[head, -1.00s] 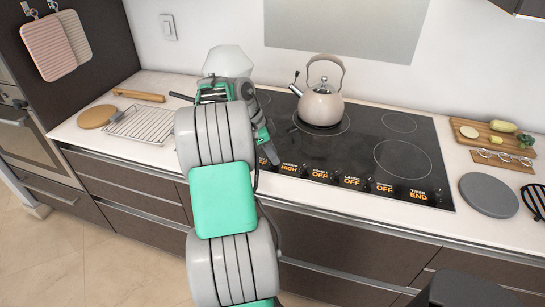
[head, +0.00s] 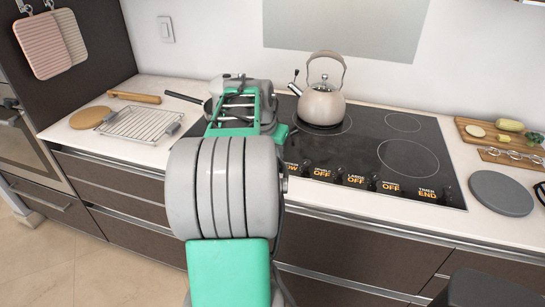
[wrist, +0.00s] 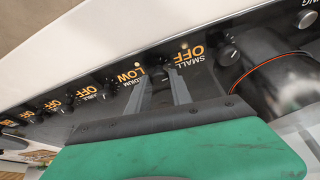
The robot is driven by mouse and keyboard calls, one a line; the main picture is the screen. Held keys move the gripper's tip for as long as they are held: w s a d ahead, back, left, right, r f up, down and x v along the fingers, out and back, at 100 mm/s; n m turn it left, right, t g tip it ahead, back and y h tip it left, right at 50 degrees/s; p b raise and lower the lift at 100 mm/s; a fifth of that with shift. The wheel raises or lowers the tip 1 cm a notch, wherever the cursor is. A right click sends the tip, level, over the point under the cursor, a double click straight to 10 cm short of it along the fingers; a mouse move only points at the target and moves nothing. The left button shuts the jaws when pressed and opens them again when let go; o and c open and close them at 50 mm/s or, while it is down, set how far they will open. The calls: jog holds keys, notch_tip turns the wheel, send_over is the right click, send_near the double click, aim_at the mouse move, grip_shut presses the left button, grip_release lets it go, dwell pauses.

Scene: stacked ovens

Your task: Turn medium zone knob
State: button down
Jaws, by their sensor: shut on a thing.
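The black cooktop (head: 352,140) has a row of knobs along its front edge, each with an orange lit label. In the wrist view, my gripper (wrist: 162,80) is shut on the medium zone knob (wrist: 158,72), whose label reads LOW. The small zone knob (wrist: 228,53) sits to the right in that view, and its label reads OFF. In the head view, my arm hides the gripper and the medium knob; only the end of the LOW label shows beside the arm. The other zone labels visible there read OFF, and the timer label reads END.
A beige kettle (head: 322,103) stands on a rear zone. A pan handle (head: 184,97) sticks out left of my arm. A wire rack (head: 139,124) and round board (head: 91,117) lie on the left counter; a grey disc (head: 500,193) lies on the right.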

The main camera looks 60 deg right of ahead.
aim_at(280, 170)
jog(key=n, duration=0.2)
jog(key=n+t, duration=0.2)
jog(key=n, duration=0.1)
jog(key=shift+s+d+r+n+y, duration=0.1)
jog(key=shift+s+n+y, duration=0.15)
jog(key=shift+n+y, duration=0.05)
jog(key=n+t, duration=0.1)
jog(key=n, duration=0.1)
jog(key=shift+s+n+y, duration=0.1)
jog(key=shift+n+y, duration=0.2)
jog(key=shift+d+n+t+y+p, duration=0.1)
jog(key=shift+n+t+y+p, duration=0.2)
jog(key=shift+n+p, duration=0.7)
jog(key=shift+n, duration=0.4)
jog(key=c, duration=1.2)
grip_release()
jog(key=shift+o, duration=0.2)
jog(key=v, duration=0.7)
jog(key=shift+r, duration=0.3)
